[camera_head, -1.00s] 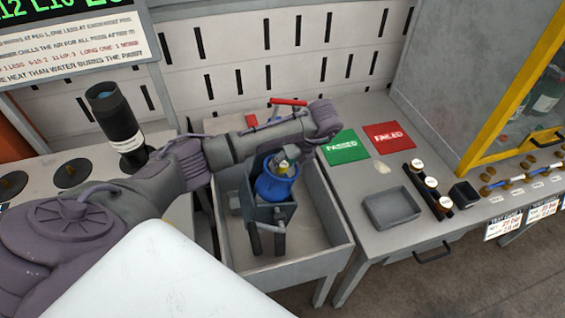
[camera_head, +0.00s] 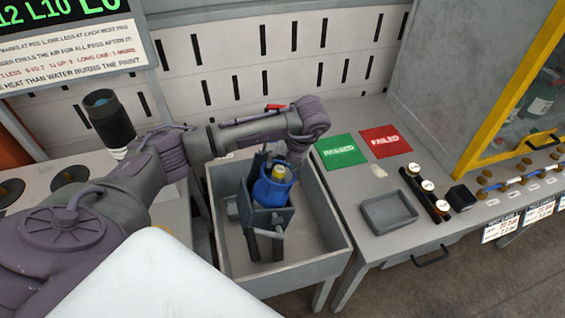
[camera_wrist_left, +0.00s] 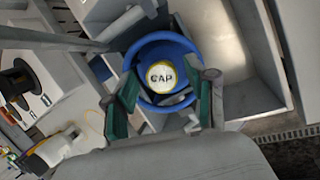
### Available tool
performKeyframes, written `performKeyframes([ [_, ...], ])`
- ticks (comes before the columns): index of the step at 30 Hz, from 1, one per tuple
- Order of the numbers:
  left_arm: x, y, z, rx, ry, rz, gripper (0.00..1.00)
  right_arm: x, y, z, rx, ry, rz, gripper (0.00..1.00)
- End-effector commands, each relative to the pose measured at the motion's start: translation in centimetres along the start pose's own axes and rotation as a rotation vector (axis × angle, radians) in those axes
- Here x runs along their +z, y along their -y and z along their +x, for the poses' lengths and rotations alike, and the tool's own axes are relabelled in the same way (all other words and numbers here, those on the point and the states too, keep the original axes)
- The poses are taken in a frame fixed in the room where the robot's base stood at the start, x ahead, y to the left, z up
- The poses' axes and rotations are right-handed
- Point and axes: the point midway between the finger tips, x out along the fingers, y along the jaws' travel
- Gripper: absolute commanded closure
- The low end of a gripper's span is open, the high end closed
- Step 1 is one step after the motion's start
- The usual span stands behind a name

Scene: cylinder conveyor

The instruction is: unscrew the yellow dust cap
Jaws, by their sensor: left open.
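The yellow dust cap (camera_head: 279,171) sits on top of a blue cylinder (camera_head: 270,192), inside its raised collar. In the left wrist view the cap (camera_wrist_left: 160,77) has a pale top lettered CAP and a yellow rim, within the blue ring (camera_wrist_left: 148,49). A dark grey holder (camera_head: 268,221) grips the cylinder upright in a grey bin (camera_head: 308,272). My left gripper (camera_head: 292,157) is over the cylinder, just behind the cap in the head view. In the wrist view its green-padded fingers (camera_wrist_left: 168,92) are spread either side of the cap and apart from it. My right gripper is not visible.
Green PASSED (camera_head: 341,150) and red FAILED (camera_head: 386,141) mats lie on the right table, with a small empty grey tray (camera_head: 390,212) and a black rack (camera_head: 425,192) nearby. A black cylinder (camera_head: 109,117) stands left, behind my arm. The bin walls surround the holder.

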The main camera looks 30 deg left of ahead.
Motion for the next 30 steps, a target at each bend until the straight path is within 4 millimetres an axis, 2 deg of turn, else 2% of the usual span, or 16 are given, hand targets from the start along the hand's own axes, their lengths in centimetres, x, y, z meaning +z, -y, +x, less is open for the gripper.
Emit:
performKeyframes([
  [5,-0.1,0.0,0.3,0.001,0.0,-0.001,0.44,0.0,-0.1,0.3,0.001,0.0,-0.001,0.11],
  [16,-0.8,0.0,2.5,0.001,0.0,-0.002,0.44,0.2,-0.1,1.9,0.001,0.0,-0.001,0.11],
  [30,-0.6,0.0,2.5,0.002,0.002,-0.004,0.44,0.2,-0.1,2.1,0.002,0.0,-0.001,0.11],
])
